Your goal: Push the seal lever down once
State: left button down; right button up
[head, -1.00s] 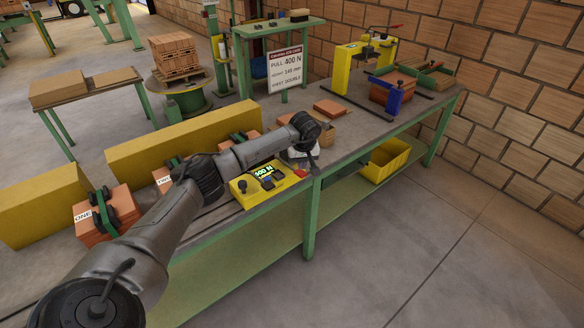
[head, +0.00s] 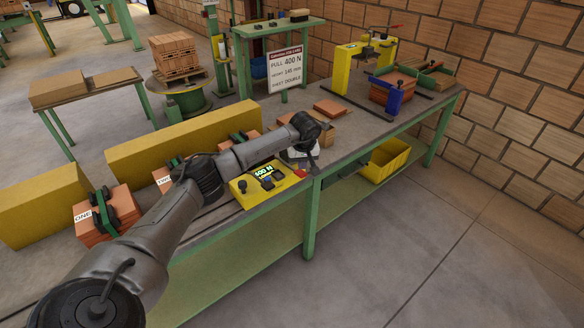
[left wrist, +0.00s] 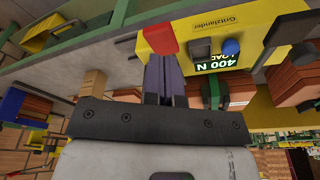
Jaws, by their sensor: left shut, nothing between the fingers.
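My left gripper (head: 311,164) is shut and empty, right beside the red piece. In the left wrist view its dark fingertips (left wrist: 163,60) overlap the red piece's lower edge. I cannot tell whether they touch. My right gripper is not in view.
Strapped brick bundles (head: 107,214) and long yellow blocks (head: 180,140) line the bench's left part. A yellow press (head: 349,66) with a red-tipped handle stands at the far end. A sign (head: 285,70) reads 400 N. A yellow bin (head: 388,160) sits below the bench.

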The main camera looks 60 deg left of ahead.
aim_at(302, 174)
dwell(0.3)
pick_arm(q)
notch_tip(302, 174, down, 8)
jog(key=b, duration=0.4)
jog(key=shift+r, duration=0.35)
jog(key=shift+r+p, duration=0.25)
jog(key=shift+p, duration=0.15)
notch_tip(302, 174, up, 7)
jog(key=p, duration=0.5)
jog(key=shift+f, duration=0.1)
